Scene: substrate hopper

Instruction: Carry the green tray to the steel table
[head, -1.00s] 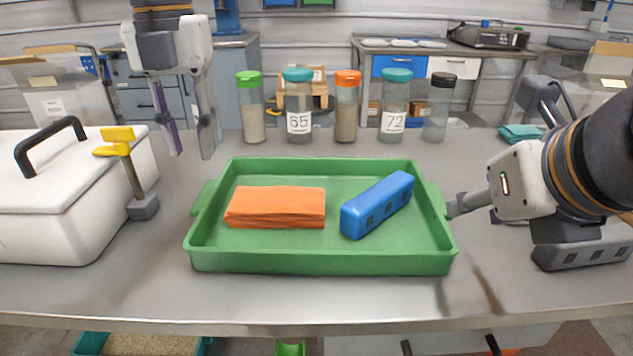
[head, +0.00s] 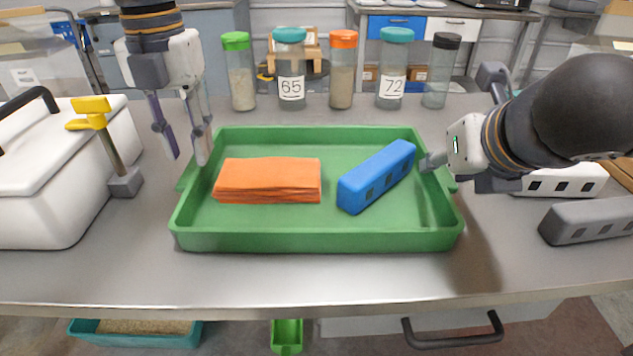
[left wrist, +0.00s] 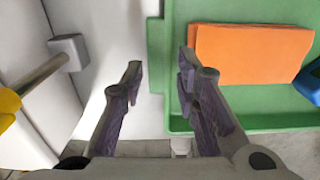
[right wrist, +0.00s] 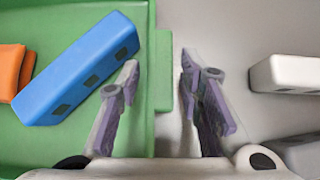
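The green tray (head: 318,242) lies flat on a grey metal-looking worktop (head: 330,283). It holds a folded orange cloth (head: 268,181) and a blue block with dark square recesses (head: 377,177). My left gripper (head: 184,157) is open at the tray's left edge. In the left wrist view (left wrist: 160,75) its fingers are on either side of that edge, near the left handle. My right gripper (head: 432,163) is at the right edge. In the right wrist view (right wrist: 158,70) it is open, one finger above the inside, the other outside the right handle (right wrist: 164,72). Contact is unclear.
A white lidded box (head: 45,190) and a yellow-handled tool (head: 110,145) stand left. Several capped jars (head: 291,75) line the back. White (head: 563,181) and grey (head: 590,219) blocks lie right. Another bench (head: 455,14) stands behind; which surface is the steel table is unclear.

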